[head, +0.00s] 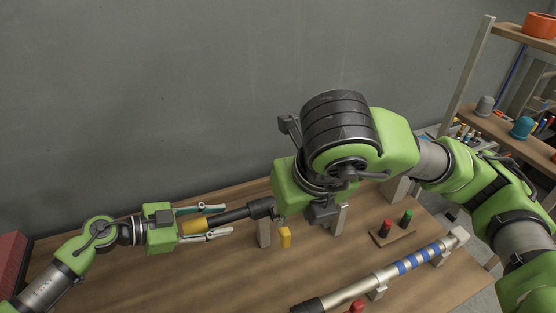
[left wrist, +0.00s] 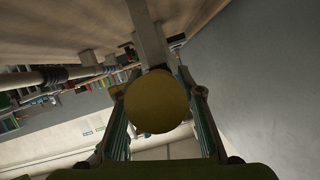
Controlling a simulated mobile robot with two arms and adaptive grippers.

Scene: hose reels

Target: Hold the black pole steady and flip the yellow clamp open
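My left gripper (head: 226,221) is open, with one finger on each side of the yellow end. In the left wrist view the round yellow end (left wrist: 157,102) faces the camera between the two fingers (left wrist: 160,118). My right gripper (head: 289,193) is above the pole's right part; its fingers are hidden and the pole's far part is covered. A small yellow piece (head: 285,238), likely the clamp, hangs beside a grey post below my right gripper.
Grey posts (head: 264,233) stand on the wooden table (head: 170,280). A silver and blue pole (head: 385,274) lies at front right. A small board with red and green knobs (head: 392,237) sits behind it. Shelves (head: 480,75) stand at right. The table's front left is clear.

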